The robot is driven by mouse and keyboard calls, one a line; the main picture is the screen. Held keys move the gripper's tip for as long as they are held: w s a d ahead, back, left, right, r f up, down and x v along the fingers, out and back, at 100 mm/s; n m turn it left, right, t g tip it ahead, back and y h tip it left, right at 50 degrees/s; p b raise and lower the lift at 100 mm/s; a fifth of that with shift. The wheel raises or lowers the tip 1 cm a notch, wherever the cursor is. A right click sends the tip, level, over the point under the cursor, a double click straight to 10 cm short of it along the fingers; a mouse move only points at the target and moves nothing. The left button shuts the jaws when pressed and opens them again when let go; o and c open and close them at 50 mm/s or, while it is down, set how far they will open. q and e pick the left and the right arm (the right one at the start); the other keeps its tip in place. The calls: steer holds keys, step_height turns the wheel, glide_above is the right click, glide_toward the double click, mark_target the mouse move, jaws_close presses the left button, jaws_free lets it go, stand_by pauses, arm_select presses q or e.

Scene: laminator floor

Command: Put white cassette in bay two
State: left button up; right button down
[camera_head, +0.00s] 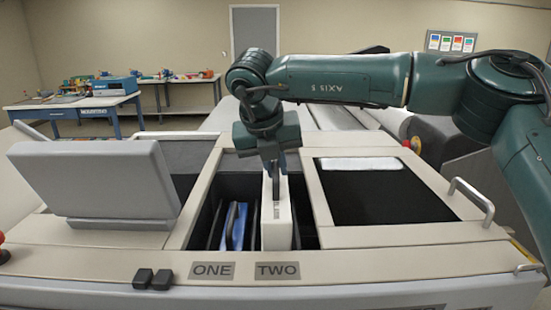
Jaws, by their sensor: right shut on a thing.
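The white cassette (277,222) is upright in the open well of the machine, above the "TWO" label (277,270). My right gripper (275,185) points down and is shut on the cassette's top part. The cassette's lower end is below the well's front rim, so I cannot tell whether it touches the bottom. A blue cassette (234,228) with a dark handle stands just left of it, above the "ONE" label (212,271). My left gripper is not in view.
A raised grey lid (95,180) stands left of the well. A black panel with a white strip (380,195) lies to the right, beside a metal handle (470,196). Workbenches (85,105) stand far behind.

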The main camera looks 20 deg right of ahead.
steer(key=shift+f+b, duration=0.4)
steer(key=shift+f, duration=0.1)
step_height(320, 180, down, 2)
steer(key=shift+f+b, duration=0.1)
steer(key=shift+b, duration=1)
steer(key=shift+f+b, duration=0.55)
step_height(320, 180, down, 2)
steer(key=shift+f+b, duration=0.15)
steer(key=shift+b, duration=0.95)
step_height(320, 180, down, 2)
steer(key=shift+f+b, duration=0.1)
steer(key=shift+b, duration=1)
steer(key=shift+f+b, duration=0.75)
steer(key=shift+f, duration=0.05)
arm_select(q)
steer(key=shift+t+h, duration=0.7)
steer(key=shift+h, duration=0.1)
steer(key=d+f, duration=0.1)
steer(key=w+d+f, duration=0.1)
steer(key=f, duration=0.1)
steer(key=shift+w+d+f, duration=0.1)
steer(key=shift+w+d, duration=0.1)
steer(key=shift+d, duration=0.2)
arm_select(e)
steer(key=shift+f, duration=0.1)
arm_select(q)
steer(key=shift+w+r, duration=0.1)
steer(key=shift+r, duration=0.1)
